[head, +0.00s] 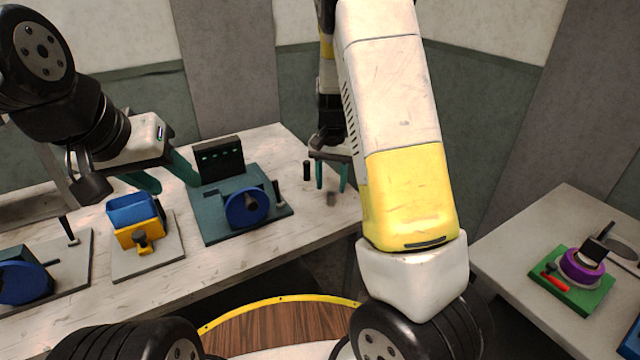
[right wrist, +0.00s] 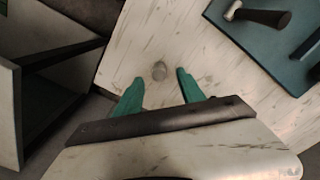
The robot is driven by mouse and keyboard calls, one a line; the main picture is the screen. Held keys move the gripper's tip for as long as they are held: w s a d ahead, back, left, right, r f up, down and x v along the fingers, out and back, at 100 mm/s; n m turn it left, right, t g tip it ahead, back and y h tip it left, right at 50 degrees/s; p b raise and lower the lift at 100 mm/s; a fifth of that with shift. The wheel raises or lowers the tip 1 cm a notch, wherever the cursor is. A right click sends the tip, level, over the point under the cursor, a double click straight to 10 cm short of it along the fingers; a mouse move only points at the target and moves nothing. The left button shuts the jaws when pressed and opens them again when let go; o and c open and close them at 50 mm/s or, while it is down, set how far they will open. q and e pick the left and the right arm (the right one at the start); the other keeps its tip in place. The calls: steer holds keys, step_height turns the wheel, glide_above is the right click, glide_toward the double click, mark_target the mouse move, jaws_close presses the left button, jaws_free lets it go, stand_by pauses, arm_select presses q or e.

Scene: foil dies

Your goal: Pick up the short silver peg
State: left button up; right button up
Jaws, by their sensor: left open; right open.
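I cannot tell the exact height gap. My left gripper (head: 176,187) is open and empty, over the table near the blue bin.
A teal board (head: 218,229) with a blue wheel (head: 246,208) lies further left. A blue bin on a yellow stand (head: 140,235) is beyond that. A side table (head: 540,215) holds a green board (head: 565,293).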

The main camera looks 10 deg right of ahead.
mark_target(331, 192)
steer(key=shift+f, duration=1.95)
steer(key=shift+s, duration=0.1)
jaws_close()
steer(key=shift+r, duration=0.1)
